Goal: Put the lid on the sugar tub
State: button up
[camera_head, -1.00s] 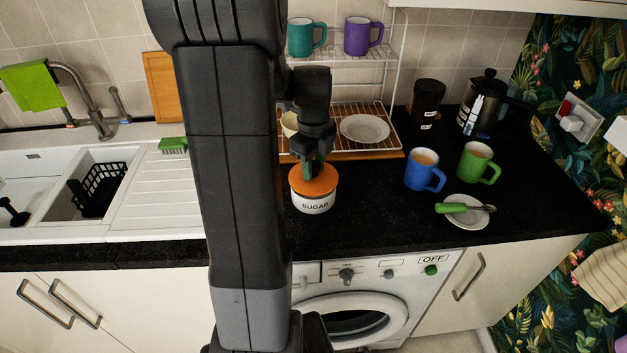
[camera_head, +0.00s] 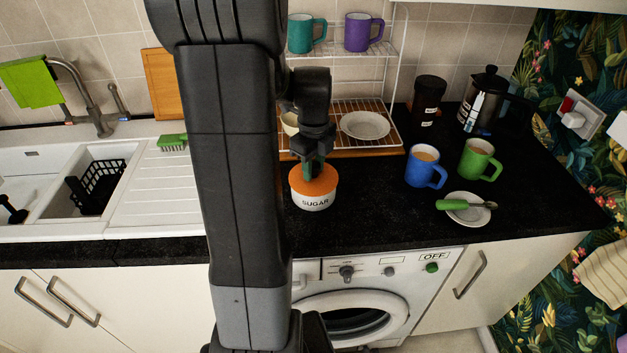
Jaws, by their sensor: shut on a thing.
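The sugar tub (camera_head: 314,201) is a white round tub labelled SUGAR. It stands upright on the black worktop, just right of my arm. The orange lid (camera_head: 313,183) lies over the tub's top and looks level and seated on the rim. My gripper (camera_head: 314,170) points down above the tub and is shut on the lid at its top. The fingertips are small in this view, and the far side of the lid is partly hidden by them.
A blue mug (camera_head: 424,168), a green mug (camera_head: 479,160) and a saucer (camera_head: 469,214) with a green-handled spoon are to the right. A wire rack (camera_head: 372,104) with a plate (camera_head: 364,125) stands behind.

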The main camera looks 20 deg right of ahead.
jog(key=shift+f, duration=0.25)
jog(key=o, duration=1.5)
jog(key=shift+o, duration=0.2)
jog(key=shift+r, duration=0.2)
jog(key=shift+r+p, duration=2.7)
jog(key=shift+r, duration=0.7)
jog(key=shift+f, duration=0.15)
notch_tip(320, 180, down, 7)
jog(key=b, duration=0.5)
jog(key=shift+b, duration=0.3)
